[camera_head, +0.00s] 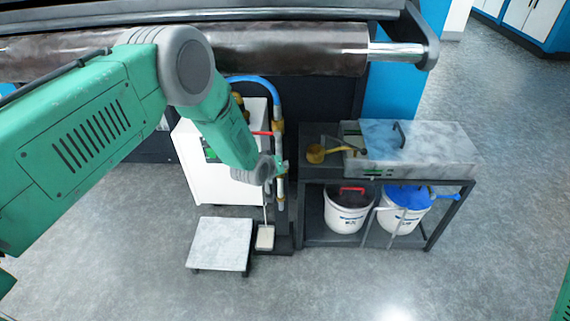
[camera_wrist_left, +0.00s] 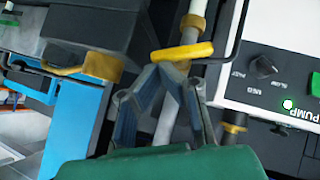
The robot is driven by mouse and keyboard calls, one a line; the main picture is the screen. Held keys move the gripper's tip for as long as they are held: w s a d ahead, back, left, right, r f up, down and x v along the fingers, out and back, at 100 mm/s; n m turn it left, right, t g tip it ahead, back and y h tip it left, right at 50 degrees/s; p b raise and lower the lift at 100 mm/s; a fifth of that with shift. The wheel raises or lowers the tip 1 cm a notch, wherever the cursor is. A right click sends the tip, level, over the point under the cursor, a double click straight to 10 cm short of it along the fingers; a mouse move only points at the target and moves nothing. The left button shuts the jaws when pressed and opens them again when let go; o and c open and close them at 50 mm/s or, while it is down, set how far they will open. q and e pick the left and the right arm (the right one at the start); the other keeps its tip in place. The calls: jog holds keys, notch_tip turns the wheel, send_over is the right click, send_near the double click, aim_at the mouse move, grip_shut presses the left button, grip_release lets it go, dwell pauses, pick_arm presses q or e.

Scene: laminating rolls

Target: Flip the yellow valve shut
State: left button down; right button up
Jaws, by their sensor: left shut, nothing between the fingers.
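The yellow valve handle (camera_wrist_left: 182,51) lies across a pale vertical pipe in the left wrist view. My left gripper (camera_wrist_left: 168,70) is shut and empty, with its fingertips just below the handle in that picture. They look very close to it; I cannot tell whether they touch. In the head view my left gripper (camera_head: 281,169) is beside the upright pipe (camera_head: 279,190), and the arm and gripper hide much of the valve there. My right gripper is out of view.
A white pump cabinet (camera_head: 188,151) stands behind my left arm. A dark bench (camera_head: 318,181) to the right carries a grey metal box (camera_head: 425,150) and a yellow-handled tool (camera_head: 316,153). Buckets sit beneath. A large roller (camera_head: 290,47) spans the back.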

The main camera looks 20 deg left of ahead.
pick_arm(q)
jog(key=shift+w+a+r+y+p, duration=0.1)
jog(key=shift+a+r+y+p, duration=0.15)
jog(key=shift+r+p, duration=0.35)
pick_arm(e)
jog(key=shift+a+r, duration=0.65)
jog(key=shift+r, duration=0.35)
pick_arm(q)
jog(key=shift+d, duration=0.15)
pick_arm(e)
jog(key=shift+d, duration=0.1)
